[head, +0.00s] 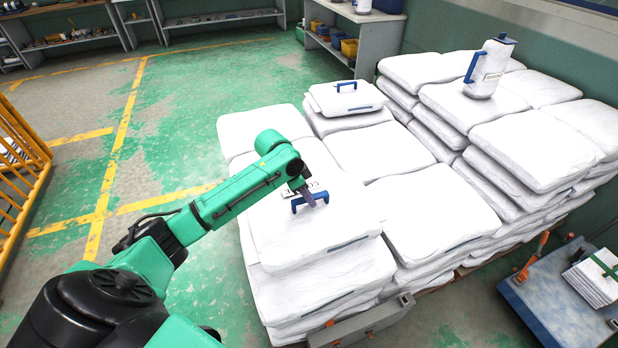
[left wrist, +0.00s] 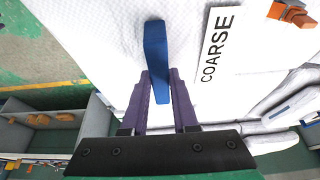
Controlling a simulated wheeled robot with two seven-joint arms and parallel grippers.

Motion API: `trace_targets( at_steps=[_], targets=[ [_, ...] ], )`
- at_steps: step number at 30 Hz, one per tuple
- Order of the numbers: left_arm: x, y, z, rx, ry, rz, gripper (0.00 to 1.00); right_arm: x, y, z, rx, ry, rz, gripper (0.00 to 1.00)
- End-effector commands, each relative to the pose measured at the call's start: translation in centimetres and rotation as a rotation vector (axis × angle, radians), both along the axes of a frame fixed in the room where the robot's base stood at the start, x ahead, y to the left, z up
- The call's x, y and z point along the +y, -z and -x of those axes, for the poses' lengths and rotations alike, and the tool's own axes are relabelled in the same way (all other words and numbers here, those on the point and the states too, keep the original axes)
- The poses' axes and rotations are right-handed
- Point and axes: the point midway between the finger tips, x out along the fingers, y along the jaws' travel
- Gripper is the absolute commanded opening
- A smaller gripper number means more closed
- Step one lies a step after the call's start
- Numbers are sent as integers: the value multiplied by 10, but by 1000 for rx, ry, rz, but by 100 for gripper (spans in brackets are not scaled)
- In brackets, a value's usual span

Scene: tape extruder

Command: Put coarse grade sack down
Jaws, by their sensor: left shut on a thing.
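The coarse grade sack (head: 310,238) is white with a blue handle (head: 310,203) on top. It lies flat over the near left part of a stack of white sacks; I cannot tell whether it rests fully on them. My left gripper (head: 306,193) is shut on the blue handle from above. In the left wrist view, the purple fingers of the left gripper (left wrist: 160,75) close on the blue handle (left wrist: 155,48), beside a label (left wrist: 214,45) reading COARSE. My right gripper is not in view.
Another white sack with a blue handle (head: 346,86) lies farther back on the stack. A white jug (head: 490,68) stands on the taller sack pile at right. A blue cart (head: 560,300) is at lower right. Yellow railing (head: 20,165) stands at left; green floor between is clear.

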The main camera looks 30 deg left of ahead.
Motion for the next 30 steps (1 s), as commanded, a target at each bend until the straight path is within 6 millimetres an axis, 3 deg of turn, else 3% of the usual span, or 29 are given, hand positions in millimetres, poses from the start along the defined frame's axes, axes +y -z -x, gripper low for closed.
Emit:
trace_targets(
  at_steps=[5,12,21,22,24,30],
  targets=[
    [0,12,-3,-13,0,3,0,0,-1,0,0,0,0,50],
    [0,46,-3,-13,-2,2,0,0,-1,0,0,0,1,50],
    [0,49,-3,-14,0,2,0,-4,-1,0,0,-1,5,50],
    [0,54,0,-2,1,0,31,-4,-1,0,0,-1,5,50],
    [0,53,0,-2,1,0,57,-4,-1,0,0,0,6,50],
    [0,53,0,-2,1,0,57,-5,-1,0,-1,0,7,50]
  ],
)
